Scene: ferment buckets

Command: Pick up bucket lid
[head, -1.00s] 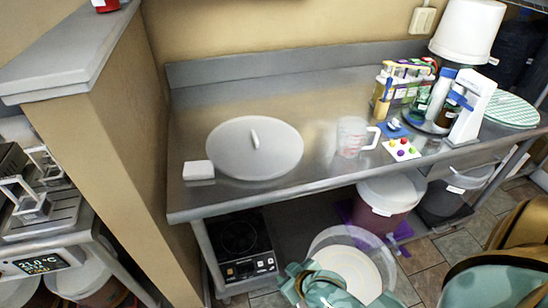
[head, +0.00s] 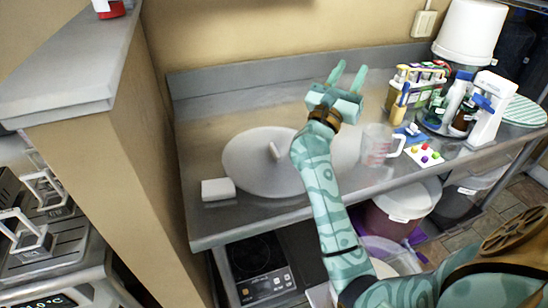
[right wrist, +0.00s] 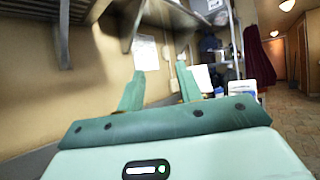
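The bucket lid (head: 250,170) is a round white disc lying flat on the steel counter, with a small upright handle (head: 273,151) near its middle. My right arm crosses in front of the lid and hides part of its right side. My right gripper (head: 349,72) is up and to the right of the lid, apart from it, with its fingers pointing toward the back wall. It is open and empty; its two spread fingers also show in the right wrist view (right wrist: 160,85). My left gripper is not in view.
A small white block (head: 218,189) sits left of the lid. A clear measuring jug (head: 377,145) stands right of my right forearm. Bottles, a card with coloured dots (head: 424,155) and a white upturned bucket (head: 469,30) fill the right side. The counter's back left is clear.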

